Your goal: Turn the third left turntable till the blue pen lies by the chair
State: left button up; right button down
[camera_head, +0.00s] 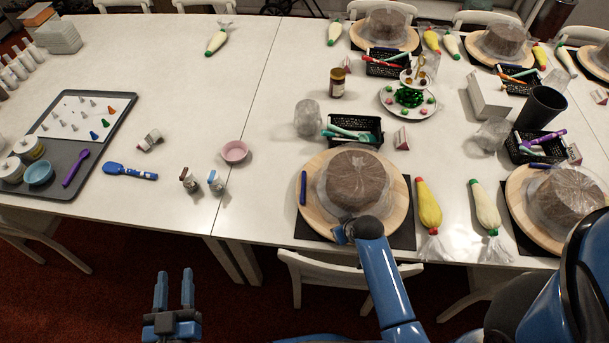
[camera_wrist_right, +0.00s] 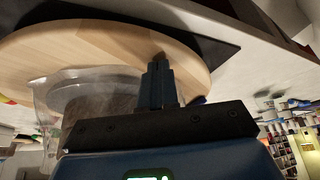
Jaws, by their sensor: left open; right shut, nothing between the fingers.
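A round wooden turntable (camera_head: 314,204) stands on a black mat at the near table edge, with a plastic-wrapped brown cake (camera_head: 357,182) on it. The blue pen (camera_head: 303,187) lies on the turntable's left side. A white chair (camera_head: 335,270) is below the near edge, in front of this turntable. My right gripper (camera_head: 341,234) is shut and empty at the turntable's near rim. In the right wrist view its fingertips (camera_wrist_right: 160,58) are over the wood near the rim; contact is unclear. My left gripper (camera_head: 174,287) is open and empty, over the floor short of the table.
Yellow (camera_head: 428,206) and cream (camera_head: 486,209) piping bags lie right of the turntable. Another turntable (camera_head: 519,210) with cake stands farther right. A black basket (camera_head: 355,131) stands behind the near turntable. Small bottles and a pink bowl (camera_head: 234,152) stand to its left.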

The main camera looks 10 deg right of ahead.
aim_at(386, 227)
jog(key=shift+s+d, duration=0.4)
jog(key=shift+d, duration=0.15)
jog(key=shift+s+d+p, duration=0.2)
jog(key=shift+d, duration=0.85)
jog(key=shift+s+d+p, duration=0.2)
jog(key=shift+d+p, duration=0.05)
jog(key=shift+d, duration=0.75)
jog(key=shift+s+d+p, duration=0.2)
jog(key=shift+d, duration=0.85)
jog(key=shift+w+d, duration=0.15)
jog(key=shift+d, duration=0.9)
jog(key=shift+w+d, duration=0.2)
jog(key=shift+d, duration=0.85)
jog(key=shift+w+d, duration=0.15)
jog(key=shift+d, duration=0.9)
